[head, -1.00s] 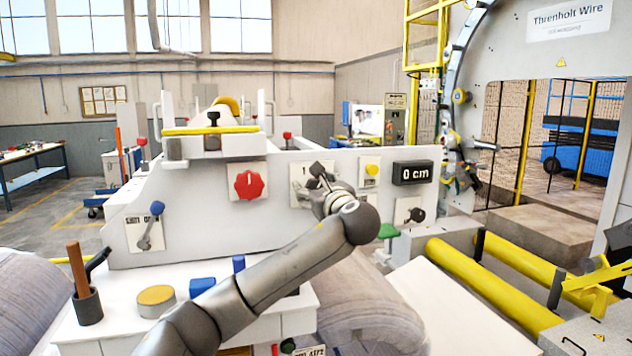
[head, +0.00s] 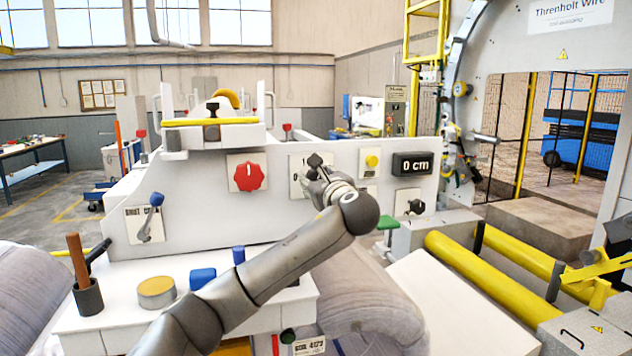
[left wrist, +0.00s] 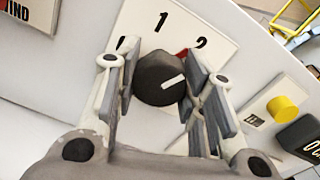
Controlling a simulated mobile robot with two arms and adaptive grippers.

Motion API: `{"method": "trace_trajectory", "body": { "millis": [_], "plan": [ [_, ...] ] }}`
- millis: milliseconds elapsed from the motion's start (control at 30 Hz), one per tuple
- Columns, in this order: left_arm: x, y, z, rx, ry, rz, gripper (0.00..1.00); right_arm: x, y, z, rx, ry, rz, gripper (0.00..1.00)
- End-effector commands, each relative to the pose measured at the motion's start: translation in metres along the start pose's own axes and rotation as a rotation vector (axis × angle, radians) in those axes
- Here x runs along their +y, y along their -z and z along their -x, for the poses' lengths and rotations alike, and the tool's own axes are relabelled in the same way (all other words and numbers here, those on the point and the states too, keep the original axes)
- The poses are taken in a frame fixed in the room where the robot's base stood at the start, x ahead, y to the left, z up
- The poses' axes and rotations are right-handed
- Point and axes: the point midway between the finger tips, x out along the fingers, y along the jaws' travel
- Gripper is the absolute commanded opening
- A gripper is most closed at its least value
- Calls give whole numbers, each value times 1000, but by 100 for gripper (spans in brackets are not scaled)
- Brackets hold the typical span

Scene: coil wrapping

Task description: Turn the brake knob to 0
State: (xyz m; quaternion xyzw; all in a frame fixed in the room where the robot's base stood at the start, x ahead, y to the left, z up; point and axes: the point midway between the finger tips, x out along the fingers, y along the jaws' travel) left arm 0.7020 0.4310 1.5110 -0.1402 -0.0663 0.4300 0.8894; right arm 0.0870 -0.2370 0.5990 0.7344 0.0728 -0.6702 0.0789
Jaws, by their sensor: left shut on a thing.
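The black knob (left wrist: 160,78) has a white pointer line and sits on a white plate (left wrist: 165,22) on the machine's panel. In the left wrist view the plate shows a 1 above the knob and a 2 at upper right, with a red mark near the 2. The mark at upper left is mostly hidden by a finger. The pointer line aims right and slightly up, below the 2. My left gripper (left wrist: 162,88) is shut on the knob, one finger on each side. In the head view my left gripper (head: 316,168) covers part of the plate. My right gripper is out of view.
A red knob (head: 248,174) is left of the plate; a yellow button (head: 371,161) and a "0 cm" display (head: 412,164) are right of it. A blue-tipped lever (head: 151,215) is farther left. A white table with a yellow-topped tin (head: 156,291) stands below.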

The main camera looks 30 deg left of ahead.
Motion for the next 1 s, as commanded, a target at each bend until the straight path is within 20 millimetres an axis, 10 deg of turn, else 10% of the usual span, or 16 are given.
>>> {"method": "trace_trajectory", "body": {
  "millis": [1000],
  "plan": [
    [2,4,0,33,-8,887,13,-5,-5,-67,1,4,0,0]
  ]
}}
